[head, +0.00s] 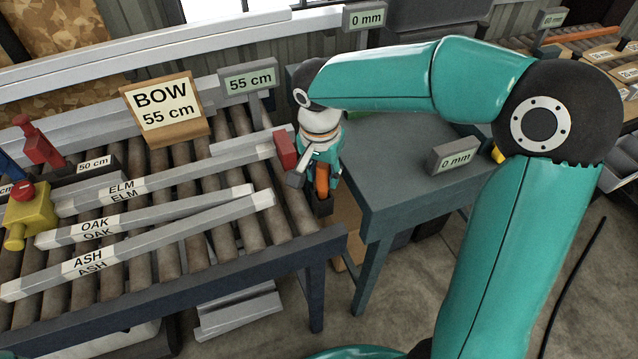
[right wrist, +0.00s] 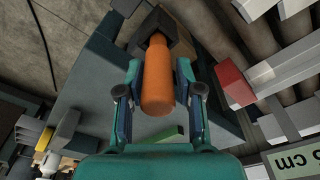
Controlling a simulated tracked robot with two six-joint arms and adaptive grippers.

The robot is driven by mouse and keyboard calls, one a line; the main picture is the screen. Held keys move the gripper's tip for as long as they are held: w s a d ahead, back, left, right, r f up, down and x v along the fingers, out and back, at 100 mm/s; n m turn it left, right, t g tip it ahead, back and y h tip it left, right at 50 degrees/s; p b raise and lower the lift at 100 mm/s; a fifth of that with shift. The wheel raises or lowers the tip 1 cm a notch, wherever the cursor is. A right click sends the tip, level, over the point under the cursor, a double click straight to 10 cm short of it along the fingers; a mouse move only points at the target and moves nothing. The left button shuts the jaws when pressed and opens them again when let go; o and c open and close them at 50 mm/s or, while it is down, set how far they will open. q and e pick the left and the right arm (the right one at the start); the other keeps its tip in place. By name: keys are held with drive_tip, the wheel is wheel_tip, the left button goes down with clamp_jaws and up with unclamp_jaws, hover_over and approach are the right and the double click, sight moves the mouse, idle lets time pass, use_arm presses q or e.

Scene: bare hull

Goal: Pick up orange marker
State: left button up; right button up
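The orange marker (head: 321,182) stands in a small dark holder (head: 322,206) at the right end of the roller table. In the right wrist view the marker (right wrist: 158,80) points toward the camera, with its far end in the dark holder (right wrist: 160,32). My right gripper (right wrist: 160,72) is open, with one finger on each side of the marker and a small gap showing on both sides. In the head view the right gripper (head: 318,165) hangs over the marker and partly hides it. My left gripper is not in view.
A red block (head: 285,150) on a grey bar lies close left of the right gripper. Bars labelled ELM (head: 130,188), OAK and ASH lie on the rollers. A grey-green table (head: 400,170) with a "0 mm" sign (head: 456,157) stands to the right.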

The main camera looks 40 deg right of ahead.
drive_tip(key=c, duration=0.5)
clamp_jaws()
drive_tip(key=shift+r, duration=0.1)
